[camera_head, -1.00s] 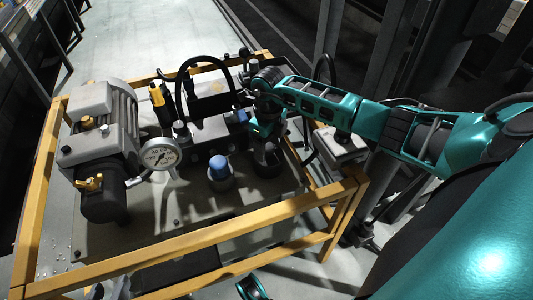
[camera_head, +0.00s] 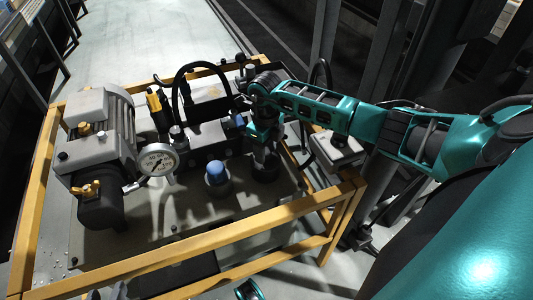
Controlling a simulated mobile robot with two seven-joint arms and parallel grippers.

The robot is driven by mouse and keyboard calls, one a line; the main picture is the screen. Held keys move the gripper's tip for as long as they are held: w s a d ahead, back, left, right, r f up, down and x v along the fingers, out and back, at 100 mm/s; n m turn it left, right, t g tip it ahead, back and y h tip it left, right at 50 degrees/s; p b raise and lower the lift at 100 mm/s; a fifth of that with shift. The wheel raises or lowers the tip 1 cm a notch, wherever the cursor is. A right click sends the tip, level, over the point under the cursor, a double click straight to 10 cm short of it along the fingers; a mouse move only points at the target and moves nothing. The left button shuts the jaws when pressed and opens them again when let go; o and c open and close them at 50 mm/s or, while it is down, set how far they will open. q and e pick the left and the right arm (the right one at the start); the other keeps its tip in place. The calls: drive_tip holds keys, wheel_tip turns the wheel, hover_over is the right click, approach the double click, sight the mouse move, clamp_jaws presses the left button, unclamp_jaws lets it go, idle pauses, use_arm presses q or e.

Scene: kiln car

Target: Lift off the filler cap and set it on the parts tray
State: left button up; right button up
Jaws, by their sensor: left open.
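A dark round cap (camera_head: 265,172) stands on the grey tank top, right of a blue-topped fitting (camera_head: 217,172). It looks like the filler cap, but I cannot be sure. My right gripper (camera_head: 264,152) points down directly over it; its fingers are dark and small, and I cannot tell whether they touch or grip it. A small teal part of my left gripper (camera_head: 248,290) shows at the bottom edge, open, apart from the tank and mostly cut off. I cannot make out a parts tray.
A yellow frame rail (camera_head: 200,246) surrounds the tank. A motor (camera_head: 98,145), a pressure gauge (camera_head: 158,159) and a looped black hose (camera_head: 177,85) stand left of the cap. A grey box (camera_head: 337,150) sits outside the frame on the right.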

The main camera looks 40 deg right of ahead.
use_arm(q)
drive_tip(key=shift+s+f, duration=0.1)
use_arm(e)
drive_tip(key=c, duration=0.5)
use_arm(q)
drive_tip(key=shift+a+r+p, duration=0.1)
drive_tip(key=shift+r+p, duration=0.45)
drive_tip(key=shift+p, duration=0.2)
use_arm(e)
drive_tip(key=shift+r, duration=0.85)
drive_tip(key=shift+c, duration=0.2)
use_arm(q)
drive_tip(key=shift+a+p, duration=0.15)
drive_tip(key=shift+p, duration=0.3)
use_arm(e)
drive_tip(key=shift+r, duration=0.5)
use_arm(q)
drive_tip(key=shift+a+r+p, duration=0.2)
drive_tip(key=shift+r+p, duration=0.15)
drive_tip(key=shift+p, duration=0.1)
use_arm(e)
drive_tip(key=shift+r, duration=0.5)
drive_tip(key=shift+r+p, duration=1.05)
drive_tip(key=shift+r, duration=0.2)
drive_tip(key=shift+r+p, duration=0.3)
drive_tip(key=shift+r, duration=0.1)
use_arm(q)
drive_tip(key=shift+s+a+r+y, duration=0.35)
drive_tip(key=shift+a+r+y, duration=0.05)
drive_tip(key=shift+a+r, duration=0.1)
